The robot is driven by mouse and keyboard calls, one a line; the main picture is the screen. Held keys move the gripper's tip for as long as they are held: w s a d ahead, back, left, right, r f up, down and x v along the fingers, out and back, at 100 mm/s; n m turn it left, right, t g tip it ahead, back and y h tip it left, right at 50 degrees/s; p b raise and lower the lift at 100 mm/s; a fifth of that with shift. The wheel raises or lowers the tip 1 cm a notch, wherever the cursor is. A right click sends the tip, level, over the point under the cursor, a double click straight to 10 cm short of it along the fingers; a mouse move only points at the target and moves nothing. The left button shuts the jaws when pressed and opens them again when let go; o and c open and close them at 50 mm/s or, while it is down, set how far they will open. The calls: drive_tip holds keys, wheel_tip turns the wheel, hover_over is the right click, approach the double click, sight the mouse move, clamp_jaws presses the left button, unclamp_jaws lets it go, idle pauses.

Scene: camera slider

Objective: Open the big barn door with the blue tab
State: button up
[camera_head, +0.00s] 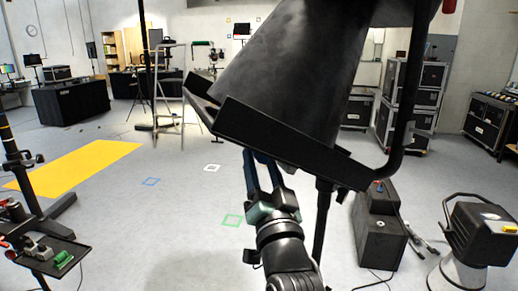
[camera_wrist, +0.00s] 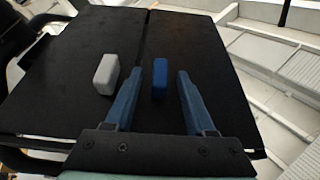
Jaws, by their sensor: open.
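The black studio lamp (camera_head: 295,70) hangs in the upper middle of the head view, with flat black barn door panels (camera_head: 290,142) at its lower end. In the wrist view, a dark panel (camera_wrist: 200,35) with a blue tab (camera_wrist: 159,80) lies right of a seam. A dark panel (camera_wrist: 85,50) with a whitish tab (camera_wrist: 106,73) lies left of it. My gripper (camera_wrist: 162,72) is open, its two blue fingers on either side of the blue tab, with visible gaps. The gripper (camera_head: 260,158) reaches up under the panels in the head view; its fingertips are partly hidden there.
A dark curved yoke (camera_head: 405,110) and a stand pole (camera_head: 322,220) are close right of my gripper. A black box (camera_head: 380,235) and another lamp (camera_head: 478,240) stand at lower right. A small tray (camera_head: 50,255) is at lower left. The floor in the middle is mostly clear.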

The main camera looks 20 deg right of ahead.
drive_tip(key=shift+x, duration=1.35)
clamp_jaws()
drive_tip(key=shift+f, duration=0.1)
idle(0.4)
